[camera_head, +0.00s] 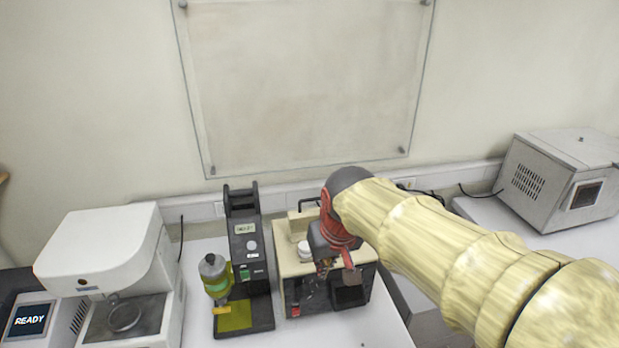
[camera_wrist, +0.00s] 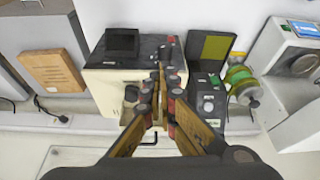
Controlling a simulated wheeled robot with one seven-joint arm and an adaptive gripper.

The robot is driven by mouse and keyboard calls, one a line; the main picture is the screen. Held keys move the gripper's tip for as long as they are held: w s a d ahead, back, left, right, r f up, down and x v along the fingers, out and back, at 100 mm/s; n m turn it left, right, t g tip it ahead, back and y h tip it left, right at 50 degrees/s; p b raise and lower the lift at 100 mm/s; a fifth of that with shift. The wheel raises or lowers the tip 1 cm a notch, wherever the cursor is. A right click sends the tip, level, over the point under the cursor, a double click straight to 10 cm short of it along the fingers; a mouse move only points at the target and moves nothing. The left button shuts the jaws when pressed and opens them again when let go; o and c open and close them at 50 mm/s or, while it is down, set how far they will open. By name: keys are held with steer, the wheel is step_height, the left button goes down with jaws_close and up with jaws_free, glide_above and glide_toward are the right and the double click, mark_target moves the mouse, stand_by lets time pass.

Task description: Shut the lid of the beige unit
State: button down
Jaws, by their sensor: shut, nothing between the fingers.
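The beige unit (camera_head: 291,268) stands on the white bench in the middle of the head view, with a beige top, dark front and a small dark screen. A beige upright part with a black handle (camera_head: 309,202) rises at its back and looks like the raised lid (camera_head: 296,224). My arm hides part of it. A white round piece sits on the top. My gripper (camera_head: 337,268) is shut and empty, pointing down over the unit's right front. In the wrist view the unit (camera_wrist: 112,92) appears upside down, with the shut fingers (camera_wrist: 162,75) over its right part.
A black device (camera_head: 246,255) with a green-banded bottle (camera_head: 215,277) stands close on the left. A white machine (camera_head: 97,250) is further left. A grey box (camera_head: 560,180) sits on the right bench. A framed panel (camera_head: 300,85) hangs on the wall behind.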

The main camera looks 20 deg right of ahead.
steer(key=w+d+r+p, duration=0.2)
steer(key=w+d+r, duration=0.1)
steer(key=w, duration=0.6)
steer(key=w+d+r+m+t+p, duration=0.1)
steer(key=w+d+r+p, duration=0.25)
steer(key=w, duration=0.55)
steer(key=w+d+r+p, duration=0.2)
steer(key=w+d+r, duration=0.15)
steer(key=w, duration=0.55)
step_height(320, 180, down, 10)
steer(key=p, duration=0.1)
steer(key=shift+w+h, duration=0.3)
steer(key=shift+s+d+r, duration=0.1)
steer(key=shift+r, duration=0.05)
steer(key=shift+s+t+b, duration=0.4)
steer(key=shift+s+b, duration=0.05)
steer(key=shift+b, duration=0.55)
